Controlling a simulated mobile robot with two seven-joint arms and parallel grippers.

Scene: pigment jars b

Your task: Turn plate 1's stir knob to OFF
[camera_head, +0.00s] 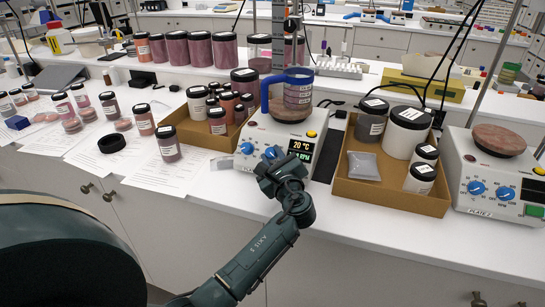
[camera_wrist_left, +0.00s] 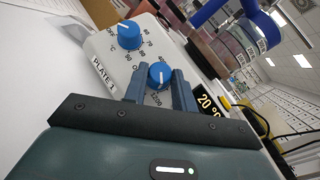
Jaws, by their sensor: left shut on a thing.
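Plate 1 (camera_head: 250,132), a white hotplate with a brown round top, stands on the bench in the head view. The wrist view shows its PLATE 1 label (camera_wrist_left: 102,75). It has two blue knobs. The stir knob (camera_wrist_left: 160,74) sits between the two fingers of my left gripper (camera_wrist_left: 160,92), which is shut on it. The white mark on the knob shows, but the scale around it is partly hidden by the fingers. The other knob (camera_wrist_left: 129,35) is free beside it. In the head view my left gripper (camera_head: 271,163) is at the plate's front face, beside the lit display (camera_head: 301,147).
A glass beaker with a blue handle (camera_head: 298,92) stands on plate 1. A cardboard tray of jars (camera_head: 350,188) stands to its right, another tray of jars (camera_head: 188,137) to its left. A second hotplate (camera_head: 492,190) is at the far right. Papers lie on the left.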

